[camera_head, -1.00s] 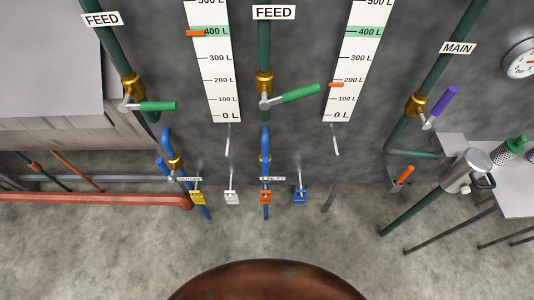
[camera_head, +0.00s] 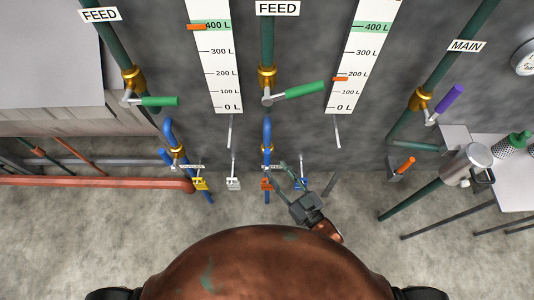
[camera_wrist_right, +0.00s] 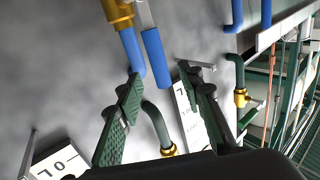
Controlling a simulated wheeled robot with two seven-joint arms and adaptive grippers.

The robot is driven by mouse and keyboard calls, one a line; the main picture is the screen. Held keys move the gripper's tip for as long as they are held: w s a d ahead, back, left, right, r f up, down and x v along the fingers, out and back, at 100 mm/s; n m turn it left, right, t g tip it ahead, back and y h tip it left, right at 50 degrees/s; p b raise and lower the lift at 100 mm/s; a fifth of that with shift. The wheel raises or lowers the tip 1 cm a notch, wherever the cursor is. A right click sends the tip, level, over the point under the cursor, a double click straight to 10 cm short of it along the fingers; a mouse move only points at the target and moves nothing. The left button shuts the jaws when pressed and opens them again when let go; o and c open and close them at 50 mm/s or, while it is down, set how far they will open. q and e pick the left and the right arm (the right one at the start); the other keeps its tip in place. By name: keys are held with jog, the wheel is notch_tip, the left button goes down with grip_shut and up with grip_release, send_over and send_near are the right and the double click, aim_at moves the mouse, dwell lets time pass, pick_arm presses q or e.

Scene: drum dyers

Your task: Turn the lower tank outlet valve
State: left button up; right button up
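Two blue outlet pipes with brass valves stand low on the wall in the head view, a left one (camera_head: 170,133) and a middle one (camera_head: 267,131). The left valve's blue lever (camera_head: 165,156) shows beside its pipe. My right gripper (camera_head: 290,170) is just right of the middle pipe, in front of the lower wall. In the right wrist view, a brass valve (camera_wrist_right: 117,12) on a blue pipe (camera_wrist_right: 132,50) has a blue lever (camera_wrist_right: 155,57) ahead of my right gripper (camera_wrist_right: 160,92). My left gripper is not in view.
Green levers (camera_head: 298,91) and level scales (camera_head: 219,75) are above. A table (camera_head: 513,190) with a metal jug (camera_head: 466,163) stands right. A red pipe (camera_head: 95,182) runs left.

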aim_at(269, 160)
jog(key=b+x, duration=0.1)
jog(key=x, duration=0.6)
jog(key=shift+w+f, duration=0.1)
jog(key=shift+w, duration=0.15)
jog(key=shift+c, duration=0.4)
grip_shut()
